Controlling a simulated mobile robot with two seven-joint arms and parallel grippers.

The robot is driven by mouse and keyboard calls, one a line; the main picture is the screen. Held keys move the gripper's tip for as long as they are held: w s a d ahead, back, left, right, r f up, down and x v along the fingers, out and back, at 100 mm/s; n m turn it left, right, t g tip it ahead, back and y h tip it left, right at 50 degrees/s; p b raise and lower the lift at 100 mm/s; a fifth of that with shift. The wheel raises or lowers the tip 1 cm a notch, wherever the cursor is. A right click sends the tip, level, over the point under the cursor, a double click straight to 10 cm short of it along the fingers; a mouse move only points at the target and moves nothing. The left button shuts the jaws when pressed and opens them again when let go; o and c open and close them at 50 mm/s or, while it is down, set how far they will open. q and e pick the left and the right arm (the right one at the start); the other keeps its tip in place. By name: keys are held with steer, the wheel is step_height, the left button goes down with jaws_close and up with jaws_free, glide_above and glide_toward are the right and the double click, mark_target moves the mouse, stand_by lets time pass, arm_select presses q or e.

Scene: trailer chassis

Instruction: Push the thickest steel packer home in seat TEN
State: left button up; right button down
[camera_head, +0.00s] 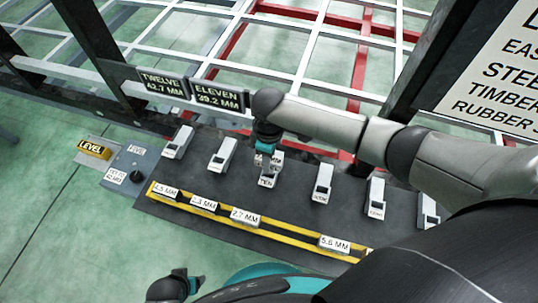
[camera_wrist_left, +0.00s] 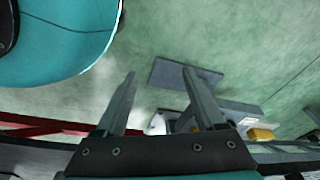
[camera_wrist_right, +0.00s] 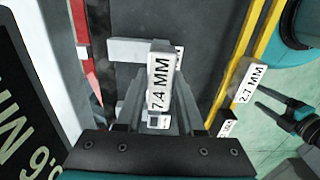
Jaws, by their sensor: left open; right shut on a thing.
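My right gripper (camera_wrist_right: 160,128) is shut on the steel packer marked 7.4 MM (camera_wrist_right: 158,82), whose label faces up in the right wrist view. In the head view my right gripper (camera_head: 266,150) is over seat TEN (camera_head: 267,183), and the wrist hides most of the packer. The packer is at the seat; I cannot tell how deep it sits or whether it touches the bottom. My left gripper (camera_wrist_left: 158,80) is open and empty. In the head view it (camera_head: 180,283) is low at the bottom edge, away from the seats.
Other seats (camera_head: 222,153) stand in a row on the dark deck. A yellow rail (camera_head: 205,214) in front carries packers marked 2.7 MM (camera_head: 244,216) and 5.6 MM (camera_head: 334,243), among others. A yellow LEVEL block (camera_head: 94,149) is at left. Dark posts and signs stand behind.

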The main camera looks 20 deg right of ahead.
arm_select(q)
steer(key=shift+w+d+r, duration=0.2)
steer(key=shift+r, duration=0.1)
arm_select(e)
steer(key=shift+f, duration=0.3)
arm_select(q)
steer(key=shift+r, duration=0.1)
steer(key=shift+r+p, duration=0.3)
steer(key=shift+p, duration=0.05)
steer(key=shift+r+p, duration=0.45)
steer(key=shift+r, duration=0.05)
stand_by(1.1)
steer(key=shift+r, duration=0.2)
steer(key=shift+s+b+x, duration=0.2)
steer(key=shift+b+x, duration=0.65)
steer(key=shift+x, duration=0.1)
steer(key=shift+s+b+x, duration=0.2)
steer(key=shift+b+x, duration=0.65)
steer(key=shift+x, duration=0.05)
arm_select(e)
steer(key=shift+f, duration=2.75)
arm_select(q)
steer(key=shift+f, duration=0.1)
arm_select(e)
steer(key=shift+c, duration=2.2)
jaws_free()
